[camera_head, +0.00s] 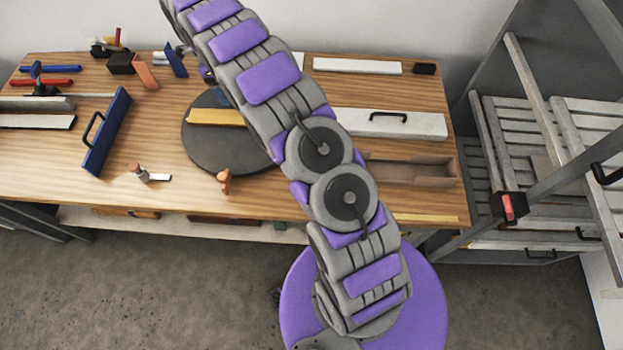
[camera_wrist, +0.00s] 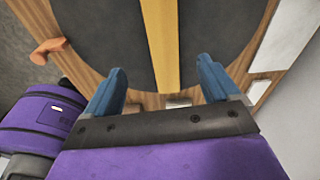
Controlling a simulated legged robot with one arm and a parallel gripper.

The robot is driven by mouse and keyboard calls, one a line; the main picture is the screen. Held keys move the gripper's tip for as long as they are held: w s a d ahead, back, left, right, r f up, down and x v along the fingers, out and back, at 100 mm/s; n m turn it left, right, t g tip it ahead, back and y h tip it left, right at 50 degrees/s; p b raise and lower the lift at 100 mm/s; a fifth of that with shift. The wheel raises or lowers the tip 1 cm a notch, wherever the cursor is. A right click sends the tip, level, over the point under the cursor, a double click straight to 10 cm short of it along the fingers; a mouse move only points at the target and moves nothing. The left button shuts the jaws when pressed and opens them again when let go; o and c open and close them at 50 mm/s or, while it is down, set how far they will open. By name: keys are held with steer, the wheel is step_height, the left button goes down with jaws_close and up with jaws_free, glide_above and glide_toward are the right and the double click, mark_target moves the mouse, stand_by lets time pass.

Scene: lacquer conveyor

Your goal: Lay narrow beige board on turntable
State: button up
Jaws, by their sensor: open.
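A narrow yellowish-beige board (camera_head: 215,117) lies across the dark round turntable (camera_head: 205,150); my arm hides its right part in the head view. In the wrist view the board (camera_wrist: 160,35) runs straight across the turntable (camera_wrist: 110,45), and its near end sticks out a little past the rim. My gripper (camera_wrist: 160,85) has its two blue fingers apart, one on each side of the line of the board's near end, with clear gaps and nothing held. I cannot tell how high the fingers are above the table.
A blue board with a black handle (camera_head: 107,130) stands left of the turntable. A small orange-brown piece (camera_head: 225,181) sits at its front rim. A white board with a handle (camera_head: 400,123) and a brown channel (camera_head: 408,172) lie right. A slatted rack (camera_head: 510,140) stands beyond the table.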

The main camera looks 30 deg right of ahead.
steer(key=s+d+r+n, duration=0.2)
steer(key=s+r+n, duration=0.5)
steer(key=s, duration=0.5)
steer(key=s+d+r+n, duration=0.1)
steer(key=s+r+n, duration=0.4)
steer(key=s+r, duration=0.5)
steer(key=s+a+f+n, duration=0.1)
steer(key=s+n, duration=0.5)
steer(key=s, duration=0.8)
steer(key=s+a+f+n+y, duration=0.1)
steer(key=s+n, duration=0.5)
steer(key=s, duration=0.8)
steer(key=shift+s+a+f+g, duration=0.2)
steer(key=shift+f+g, duration=0.1)
steer(key=shift+g, duration=0.1)
